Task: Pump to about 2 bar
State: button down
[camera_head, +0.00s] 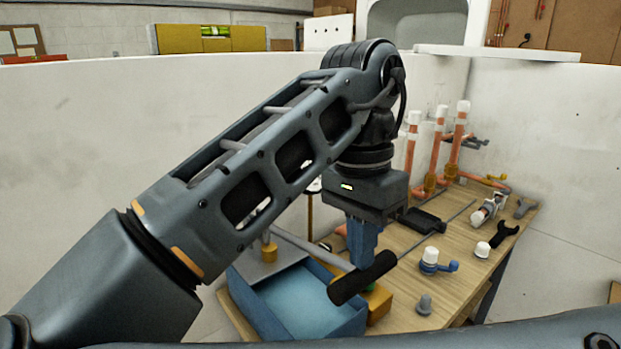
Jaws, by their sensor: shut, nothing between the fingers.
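A hand pump with a blue open tank (338,318) stands at the bench's front left. Its grey lever (312,247) slopes down to the right and ends in a black crosswise grip (362,278). My gripper (364,263) points down with its blue-grey fingers shut and empty. The fingertips are right at the grip's upper side; I cannot tell whether they touch it. A round pale gauge (313,186) on a thin post is mostly hidden behind my arm, so its reading cannot be seen.
The wooden bench (455,285) holds a blue-handled valve (432,262), a grey fitting (424,304), a black wrench (504,236) and a thin rod (445,225). Copper pipes with white caps (461,125) rise at the back. The bench's right front is fairly clear.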

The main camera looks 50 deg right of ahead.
aim_at(369, 271)
jog(key=shift+t, duration=0.8)
jog(key=shift+s+a+f+b, duration=0.1)
jog(key=shift+s+f+b, duration=0.1)
jog(key=shift+f+b, duration=0.55)
jog(key=shift+s+f+b, duration=0.25)
jog(key=shift+f+b, duration=0.45)
jog(key=shift+f, duration=0.05)
jog(key=shift+s+a+f+b, duration=0.1)
jog(key=shift+s+f+b, duration=0.1)
jog(key=shift+f+b, duration=0.55)
jog(key=shift+f, duration=0.15)
jog(key=shift+s+f+b, duration=0.15)
jog(key=shift+f+b, duration=0.45)
jog(key=shift+f, duration=0.2)
jog(key=shift+r, duration=0.1)
jog(key=r+p, duration=0.2)
jog(key=p, duration=0.1)
jog(key=r+g+p, duration=0.1)
jog(key=shift+w+d+r+p, duration=0.1)
jog(key=shift+w+r+p, duration=0.15)
jog(key=shift+w+p, duration=0.1)
jog(key=r+p, duration=0.1)
jog(key=p, duration=0.1)
jog(key=r+g+p, duration=0.1)
jog(key=shift+w+d+r+p, duration=0.1)
jog(key=shift+w+r+p, duration=0.2)
jog(key=shift+w+p, duration=0.05)
